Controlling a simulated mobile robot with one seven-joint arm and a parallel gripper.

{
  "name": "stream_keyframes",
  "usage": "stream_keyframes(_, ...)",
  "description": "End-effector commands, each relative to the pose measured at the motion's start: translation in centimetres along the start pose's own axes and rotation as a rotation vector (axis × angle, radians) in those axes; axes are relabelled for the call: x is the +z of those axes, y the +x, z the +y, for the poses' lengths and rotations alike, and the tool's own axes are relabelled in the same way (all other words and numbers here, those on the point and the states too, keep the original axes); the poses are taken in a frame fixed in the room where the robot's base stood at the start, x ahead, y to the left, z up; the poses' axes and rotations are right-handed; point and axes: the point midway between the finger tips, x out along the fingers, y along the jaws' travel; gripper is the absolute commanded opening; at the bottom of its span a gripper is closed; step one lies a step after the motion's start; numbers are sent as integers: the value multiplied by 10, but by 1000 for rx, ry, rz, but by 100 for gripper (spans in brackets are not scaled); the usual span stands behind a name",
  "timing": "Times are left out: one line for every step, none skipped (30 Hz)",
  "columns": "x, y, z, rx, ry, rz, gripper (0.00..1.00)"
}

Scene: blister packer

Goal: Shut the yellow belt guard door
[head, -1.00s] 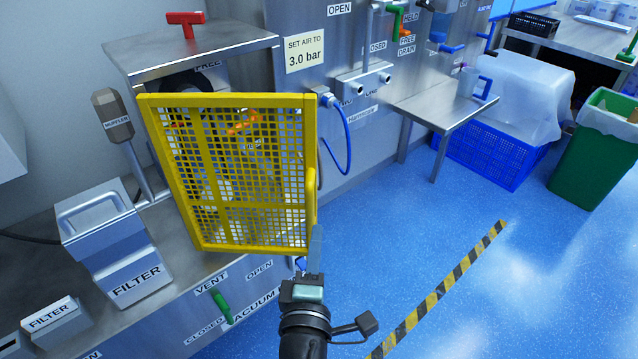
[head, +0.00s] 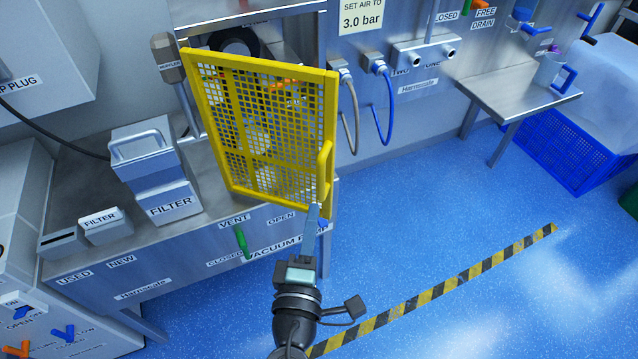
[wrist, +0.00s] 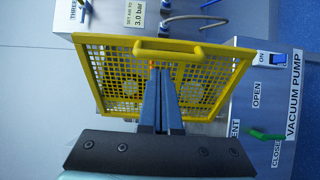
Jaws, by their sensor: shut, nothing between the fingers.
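The yellow belt guard door (head: 258,154) is a mesh panel in a yellow frame. It stands open, swung out from the metal housing behind it, with its handle (head: 325,172) on the right edge. The wrist view shows the door (wrist: 108,95) ahead, with the handle (wrist: 158,47) along its upper edge. My gripper (head: 314,208) is shut and empty, its tips close to the door's lower right corner, just below the handle. In the wrist view the fingers (wrist: 160,75) overlap the mesh; I cannot tell whether they touch it.
A filter box (head: 152,165) and a muffler (head: 167,58) stand left of the door. A green valve lever (head: 242,241) is below it. A blue hose (head: 385,105) hangs to the right. The blue floor (head: 420,205) at right is clear, apart from striped tape (head: 450,285).

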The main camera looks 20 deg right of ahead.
Motion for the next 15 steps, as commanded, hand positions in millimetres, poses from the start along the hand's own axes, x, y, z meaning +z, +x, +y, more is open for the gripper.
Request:
stream_keyframes(1,11,3,2,0,-3,0)
stream_keyframes(1,17,3,2,0,-3,0)
stream_keyframes(1,24,3,2,1,-3,0)
stream_keyframes(0,29,3,2,0,-2,0)
stream_keyframes(0,33,2,1,1,-1,0)
stream_keyframes(0,39,2,2,1,-2,0)
stream_keyframes(1,43,2,1,0,-2,0)
stream_keyframes(1,47,2,1,1,-3,0)
stream_keyframes(1,51,1,1,-1,-2,0)
stream_keyframes(1,53,1,1,-1,-2,0)
stream_keyframes(1,56,1,2,-1,-2,0)
stream_keyframes(1,58,1,1,-1,-2,0)
stream_keyframes(1,59,0,0,-2,-2,0)
stream_keyframes(1,60,0,0,-2,-2,0)
stream_keyframes(1,62,0,1,-1,-1,0)
